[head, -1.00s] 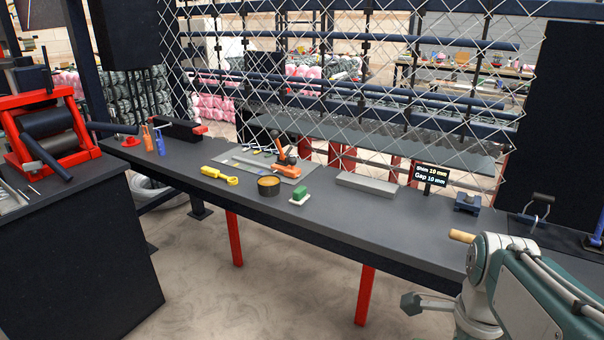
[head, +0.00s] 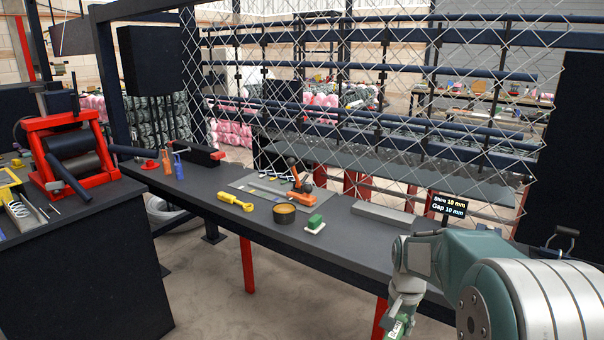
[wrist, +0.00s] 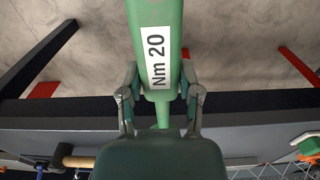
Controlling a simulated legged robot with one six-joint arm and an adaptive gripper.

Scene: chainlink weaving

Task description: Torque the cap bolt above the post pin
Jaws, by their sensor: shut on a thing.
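My gripper (wrist: 160,88) is shut on a green torque wrench (wrist: 157,20) with a white label reading "Nm 20". A finger lies on each side of its handle, which runs away from the palm. In the head view, my gripper (head: 402,300) hangs low at the front edge of the bench, and a bit of the green wrench (head: 397,328) with its label shows at the bottom edge. The wrench's head is out of view. I cannot make out the cap bolt or the post pin; my arm covers the right part of the bench.
A sign (head: 448,206) reads "Shim 10 mm, Gap 10 mm". Chain-link mesh (head: 400,110) stands behind.

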